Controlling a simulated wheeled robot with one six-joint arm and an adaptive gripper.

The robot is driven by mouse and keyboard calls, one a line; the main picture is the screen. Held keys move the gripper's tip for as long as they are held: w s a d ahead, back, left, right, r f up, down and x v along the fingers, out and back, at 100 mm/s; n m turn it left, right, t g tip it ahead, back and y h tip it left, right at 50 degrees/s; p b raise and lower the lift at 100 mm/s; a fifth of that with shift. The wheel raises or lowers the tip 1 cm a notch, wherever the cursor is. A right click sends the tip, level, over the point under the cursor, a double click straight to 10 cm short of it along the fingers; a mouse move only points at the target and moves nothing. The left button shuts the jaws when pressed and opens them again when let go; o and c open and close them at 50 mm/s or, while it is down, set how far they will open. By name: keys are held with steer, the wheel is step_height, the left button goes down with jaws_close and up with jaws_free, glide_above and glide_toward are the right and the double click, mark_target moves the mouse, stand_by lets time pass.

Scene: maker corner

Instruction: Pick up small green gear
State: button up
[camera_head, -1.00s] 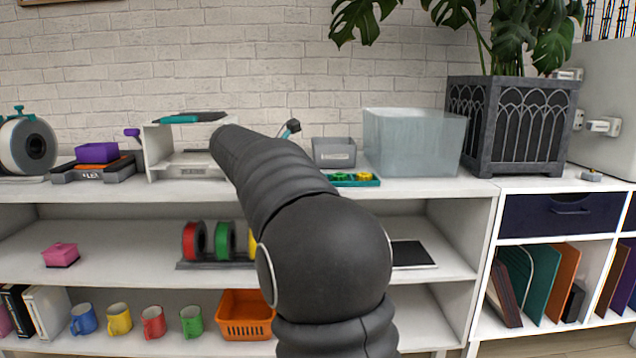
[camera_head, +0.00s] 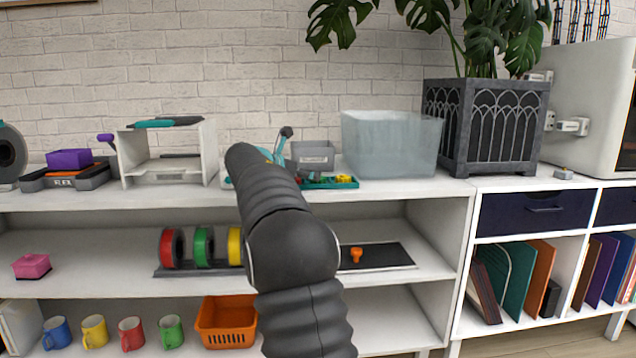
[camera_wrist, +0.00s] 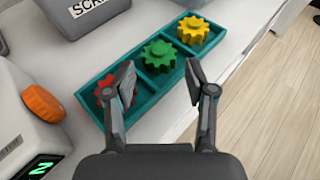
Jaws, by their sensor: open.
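The small green gear (camera_wrist: 158,56) lies in the middle compartment of a teal tray (camera_wrist: 147,83). A yellow gear (camera_wrist: 193,30) is in the compartment on one side and a red gear (camera_wrist: 108,90) in the other. In the wrist view my gripper (camera_wrist: 160,82) is open and empty. Its fingers are spread in front of the green gear, with the left finger partly covering the red gear. In the head view the tray (camera_head: 334,184) is on the shelf top, and my arm hides part of that area and the gripper.
A grey bin (camera_head: 312,157) and a translucent box (camera_head: 392,143) stand behind the tray. In the wrist view, a white device with an orange knob (camera_wrist: 43,103) is close at left. The shelf's front edge is at right.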

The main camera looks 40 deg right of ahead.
steer(key=shift+x, duration=2.65)
steer(key=shift+w, duration=0.1)
steer(key=c, duration=0.5)
steer(key=shift+r, duration=0.1)
